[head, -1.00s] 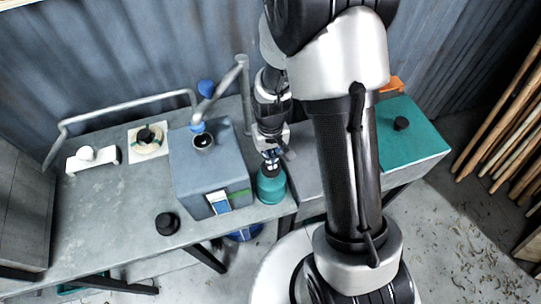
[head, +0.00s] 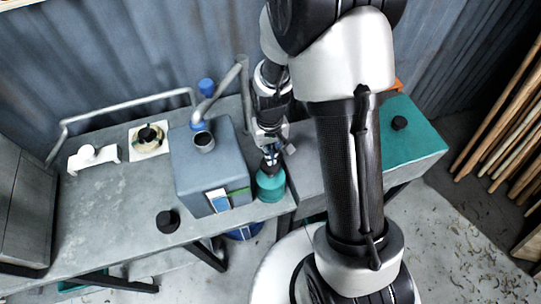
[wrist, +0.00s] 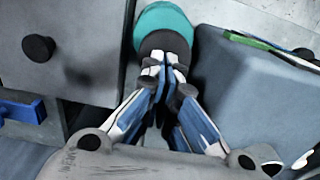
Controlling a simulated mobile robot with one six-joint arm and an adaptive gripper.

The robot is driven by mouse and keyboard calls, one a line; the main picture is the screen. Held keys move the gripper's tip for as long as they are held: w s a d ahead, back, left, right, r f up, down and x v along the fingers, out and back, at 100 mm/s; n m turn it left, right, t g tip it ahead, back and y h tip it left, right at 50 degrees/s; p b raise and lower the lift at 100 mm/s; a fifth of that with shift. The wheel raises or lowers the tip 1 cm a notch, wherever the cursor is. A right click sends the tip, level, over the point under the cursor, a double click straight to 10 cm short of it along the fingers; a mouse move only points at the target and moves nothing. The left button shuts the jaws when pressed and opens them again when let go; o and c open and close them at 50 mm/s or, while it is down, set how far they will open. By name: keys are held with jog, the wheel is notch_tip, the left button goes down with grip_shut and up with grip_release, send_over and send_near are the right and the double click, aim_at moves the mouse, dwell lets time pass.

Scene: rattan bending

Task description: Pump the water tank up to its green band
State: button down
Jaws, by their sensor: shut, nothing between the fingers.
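The water tank (head: 210,170) is a grey-blue box on the bench, with a pipe on top. A small white and blue gauge (head: 217,201) shows on its front, with a green mark (head: 238,191) beside it; the exact level is too small to read. A round teal pump (head: 270,188) with a dark top (head: 270,169) stands just right of the tank. My gripper (head: 271,157) is shut and empty, pointing down directly above the pump. In the wrist view my fingertips (wrist: 166,62) overlap the dark top (wrist: 165,42); I cannot tell whether they touch. The teal body (wrist: 165,18) shows beyond.
A black knob (head: 167,221) sits on the bench left of the tank. A white fitting (head: 92,157) and a square plate with a round part (head: 148,139) lie further left. A teal box (head: 415,140) is to the right. Poles (head: 510,135) lean at the far right.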

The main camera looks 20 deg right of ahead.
notch_tip(320, 180, up, 9)
jog(key=shift+f+p, duration=0.15)
jog(key=shift+p, duration=0.25)
jog(key=shift+w, duration=0.1)
dwell(1.4)
jog(key=s+r+t+b, duration=0.2)
jog(key=s+b, duration=0.4)
jog(key=s, duration=0.2)
jog(key=s+r+t+b, duration=0.2)
jog(key=s+r+b, duration=0.1)
jog(key=s+b, duration=0.4)
jog(key=shift+s+r+t, duration=0.2)
jog(key=shift+s+t, duration=0.1)
jog(key=shift+s, duration=0.95)
